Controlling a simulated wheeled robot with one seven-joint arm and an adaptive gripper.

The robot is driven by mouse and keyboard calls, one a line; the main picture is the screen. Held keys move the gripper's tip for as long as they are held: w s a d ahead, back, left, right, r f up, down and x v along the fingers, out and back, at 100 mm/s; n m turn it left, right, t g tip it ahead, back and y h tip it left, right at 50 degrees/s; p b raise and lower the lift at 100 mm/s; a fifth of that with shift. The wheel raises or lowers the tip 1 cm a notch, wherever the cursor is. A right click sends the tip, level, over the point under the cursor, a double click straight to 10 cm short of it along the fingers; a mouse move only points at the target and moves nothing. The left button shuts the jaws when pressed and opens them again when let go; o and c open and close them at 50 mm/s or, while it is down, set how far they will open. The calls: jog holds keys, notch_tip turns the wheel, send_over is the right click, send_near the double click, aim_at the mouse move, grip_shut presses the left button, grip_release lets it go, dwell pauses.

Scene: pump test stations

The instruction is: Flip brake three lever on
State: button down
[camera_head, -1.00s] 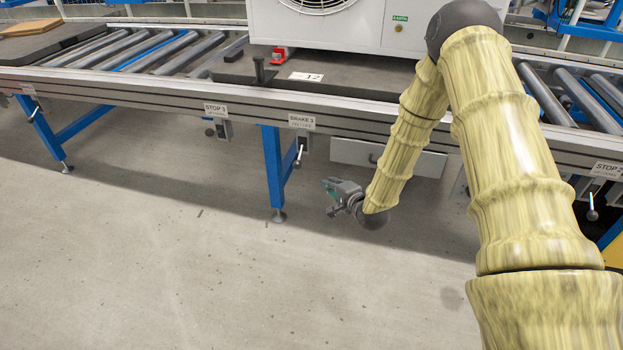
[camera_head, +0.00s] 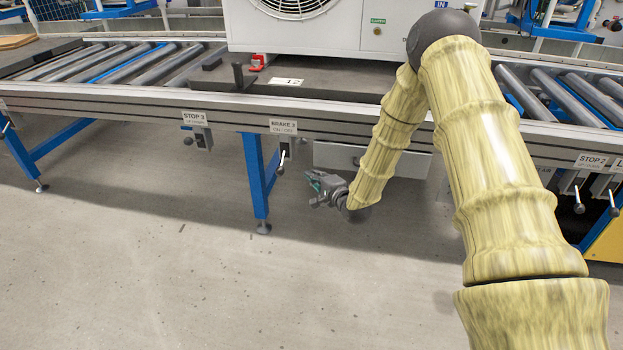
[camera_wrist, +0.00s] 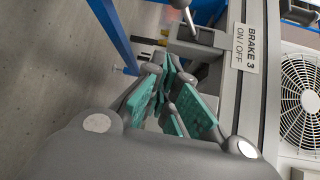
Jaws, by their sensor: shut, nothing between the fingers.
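The BRAKE 3 lever (camera_head: 281,160) is a short light rod hanging down from a small grey box under the conveyor rail, below the BRAKE 3 ON/OFF label (camera_head: 283,126). In the wrist view the lever (camera_wrist: 186,14) shows at the top edge, partly cut off, with the label (camera_wrist: 248,48) at its right. My gripper (camera_head: 312,182) is low in front of the conveyor, to the right of the lever and a little below it, apart from it. In the wrist view my gripper (camera_wrist: 172,68) has its teal-padded fingers together and empty, pointing toward the lever box.
A blue conveyor leg (camera_head: 256,175) stands just left of the lever. The STOP 3 lever box (camera_head: 199,138) is farther left, and the STOP 2 label (camera_head: 591,161) is far right. A grey drawer-like box (camera_head: 345,157) hangs behind my forearm. The floor in front is clear.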

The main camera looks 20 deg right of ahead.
aim_at(282, 165)
jog(key=w+a+f+b, duration=0.1)
jog(key=w+b, duration=0.2)
jog(key=w, duration=0.5)
jog(key=shift+s+a+r+b, duration=0.1)
jog(key=shift+s+a+b, duration=0.3)
jog(key=shift+a, duration=0.25)
jog(key=shift+s+a+r+b, duration=0.1)
jog(key=shift+s+a+b, duration=0.25)
jog(key=shift+a, duration=0.25)
jog(key=shift+s+a+r+b, duration=0.1)
jog(key=shift+s+a+b, duration=0.3)
jog(key=shift+a, duration=0.25)
jog(key=shift+r+p, duration=0.2)
jog(key=shift+p, duration=0.75)
